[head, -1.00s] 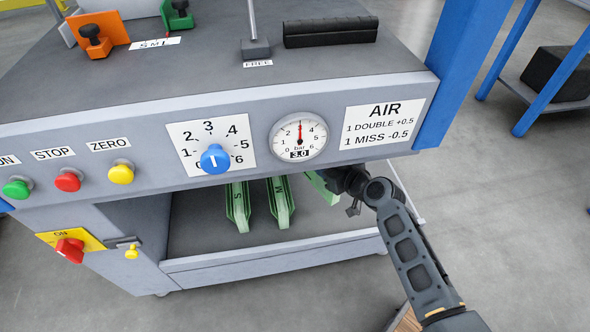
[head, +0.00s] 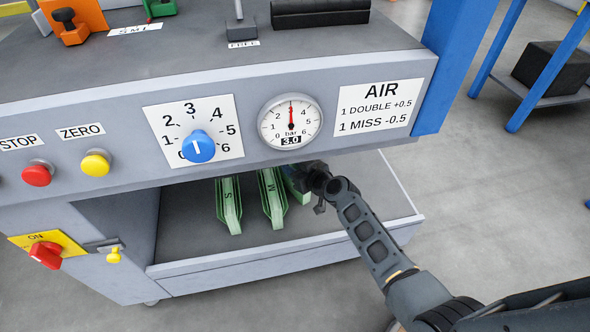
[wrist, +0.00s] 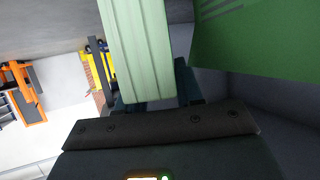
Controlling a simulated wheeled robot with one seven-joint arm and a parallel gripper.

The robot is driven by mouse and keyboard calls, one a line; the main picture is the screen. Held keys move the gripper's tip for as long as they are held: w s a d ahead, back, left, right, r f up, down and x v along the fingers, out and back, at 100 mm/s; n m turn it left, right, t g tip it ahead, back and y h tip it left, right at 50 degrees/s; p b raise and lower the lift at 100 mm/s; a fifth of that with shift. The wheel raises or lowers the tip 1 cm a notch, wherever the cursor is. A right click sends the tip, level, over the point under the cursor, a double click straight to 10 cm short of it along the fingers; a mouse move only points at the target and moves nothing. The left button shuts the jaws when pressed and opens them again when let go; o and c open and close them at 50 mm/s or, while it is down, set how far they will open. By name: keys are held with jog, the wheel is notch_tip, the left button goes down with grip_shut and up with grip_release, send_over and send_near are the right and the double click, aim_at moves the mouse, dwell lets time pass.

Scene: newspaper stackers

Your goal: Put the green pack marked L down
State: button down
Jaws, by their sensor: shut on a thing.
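My gripper (head: 298,180) is inside the open bay under the machine's front panel, shut on a green pack (head: 302,196). In the wrist view the held pack's pale green edge (wrist: 140,50) stands between the fingers, and its letter is not visible. The pack marked M (head: 272,200) lies just left of it in the head view, very close to the gripper. The pack marked S (head: 229,205) lies further left. A large green face (wrist: 255,40) fills the upper right of the wrist view. I cannot tell whether the held pack touches the bay floor (head: 185,240).
The front panel overhangs the bay, with a blue knob (head: 198,146), a gauge (head: 290,121) and an AIR sign (head: 380,108). A raised lip (head: 250,262) runs along the bay's front. The bay floor right of my gripper is clear. A blue post (head: 450,65) stands at the right.

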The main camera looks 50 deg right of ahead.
jog(key=shift+r, duration=0.1)
jog(key=shift+f+b, duration=0.35)
jog(key=shift+b, duration=0.05)
jog(key=c, duration=0.7)
grip_release()
jog(key=shift+c, duration=0.2)
jog(key=shift+r, duration=0.1)
